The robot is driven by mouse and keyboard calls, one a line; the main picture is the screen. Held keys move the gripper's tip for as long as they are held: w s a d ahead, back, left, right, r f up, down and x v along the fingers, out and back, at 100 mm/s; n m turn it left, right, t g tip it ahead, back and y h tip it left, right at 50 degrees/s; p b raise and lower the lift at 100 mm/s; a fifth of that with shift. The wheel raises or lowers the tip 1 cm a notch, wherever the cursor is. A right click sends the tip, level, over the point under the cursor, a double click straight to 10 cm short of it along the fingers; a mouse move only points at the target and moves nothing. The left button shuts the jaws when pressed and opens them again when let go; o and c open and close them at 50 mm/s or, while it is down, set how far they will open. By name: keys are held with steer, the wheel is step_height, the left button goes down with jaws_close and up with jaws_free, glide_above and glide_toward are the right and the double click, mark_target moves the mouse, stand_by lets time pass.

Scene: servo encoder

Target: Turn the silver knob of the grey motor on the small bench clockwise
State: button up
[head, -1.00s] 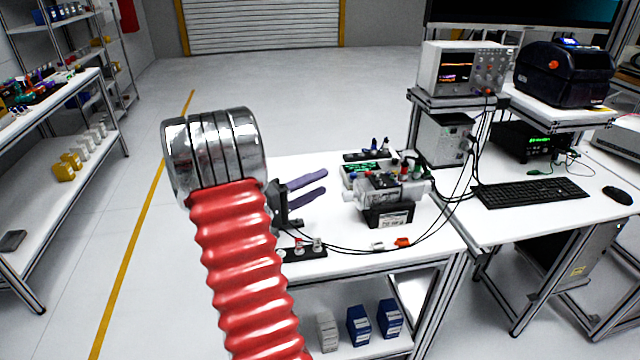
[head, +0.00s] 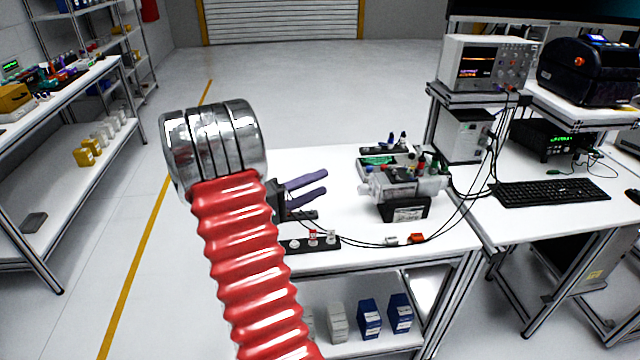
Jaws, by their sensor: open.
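The grey motor (head: 412,188) sits on a black stand (head: 405,209) on the small white bench (head: 350,162). A pale, silvery end (head: 365,190) sticks out of the motor's left side; this looks like the knob, but it is small and hard to make out. My gripper (head: 326,182) has two purple fingers that point right towards the motor. The fingers are apart with nothing between them. The gripper is left of the knob end, with a gap between them in the picture. My red ribbed arm hides part of the gripper's base.
Black cables loop from the motor across the bench front to a dark strip with small plugs (head: 312,241). An orange connector (head: 417,239) lies by the front edge. Oscilloscope (head: 487,62) and keyboard (head: 550,192) are on the right-hand table. Open floor lies behind.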

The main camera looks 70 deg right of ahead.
steer(key=shift+v, duration=1.3)
steer(key=shift+s+d+f, duration=0.1)
steer(key=shift+f, duration=0.05)
steer(key=w+d+n+y, duration=0.1)
steer(key=d+n+y, duration=0.5)
steer(key=n, duration=1)
steer(key=shift+w+d+f+n+y, duration=0.15)
steer(key=shift+d+f+n+y, duration=0.25)
steer(key=shift+y, duration=0.8)
